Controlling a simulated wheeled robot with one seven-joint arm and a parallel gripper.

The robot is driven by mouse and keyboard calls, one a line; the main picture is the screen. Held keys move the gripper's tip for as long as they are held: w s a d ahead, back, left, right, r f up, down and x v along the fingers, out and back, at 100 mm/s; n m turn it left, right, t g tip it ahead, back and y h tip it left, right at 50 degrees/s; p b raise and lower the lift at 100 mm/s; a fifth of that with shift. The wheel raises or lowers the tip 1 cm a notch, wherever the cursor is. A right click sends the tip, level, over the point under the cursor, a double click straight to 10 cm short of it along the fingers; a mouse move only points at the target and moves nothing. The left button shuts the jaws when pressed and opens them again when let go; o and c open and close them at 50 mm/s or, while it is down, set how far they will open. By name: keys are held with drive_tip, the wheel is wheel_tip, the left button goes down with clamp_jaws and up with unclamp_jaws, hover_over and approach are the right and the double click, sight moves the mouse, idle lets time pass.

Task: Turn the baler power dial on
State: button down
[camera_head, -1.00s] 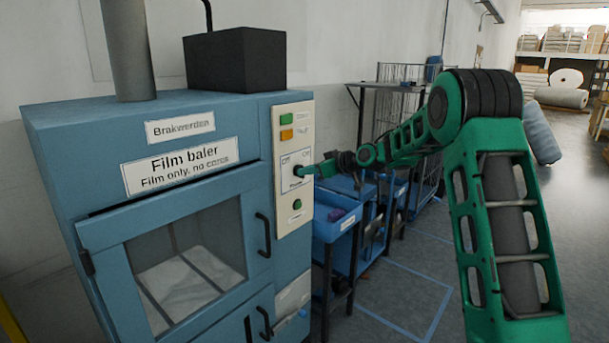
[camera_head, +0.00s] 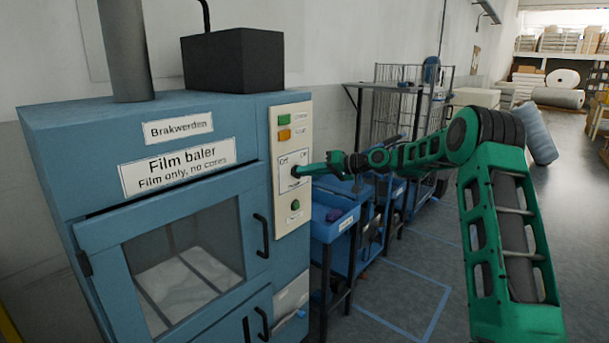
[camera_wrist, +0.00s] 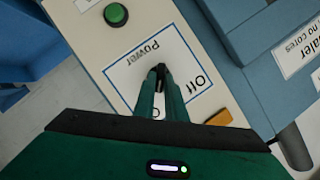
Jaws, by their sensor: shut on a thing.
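The blue film baler (camera_head: 90,145) stands at the left with a cream control panel (camera_head: 300,225) on its right front edge. A white power label (camera_head: 284,180) with a dark border sits mid-panel; "Power" and "Off" are readable on it in the wrist view (camera_wrist: 127,77). My gripper (camera_head: 299,170) reaches the label from the right. In the wrist view, my gripper (camera_wrist: 160,72) has its green fingers close together, shut on the power dial at the label. The fingers hide most of the dial, so its setting cannot be told.
A green button (camera_head: 295,205) sits below the label, and green and orange pieces (camera_head: 284,120) above it. The baler door handle (camera_head: 262,235) juts out to the left. Blue bins (camera_head: 335,215) and a wire cage cart stand right of the baler. Open floor lies further right.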

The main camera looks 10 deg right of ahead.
drive_tip(key=shift+f+m, duration=0.2)
drive_tip(key=shift+m, duration=0.1)
idle(0.4)
drive_tip(key=c, duration=1.8)
unclamp_jaws()
drive_tip(key=shift+d+r, duration=0.1)
drive_tip(key=v, duration=1)
drive_tip(key=shift+d, duration=0.35)
drive_tip(key=shift+s, duration=0.1)
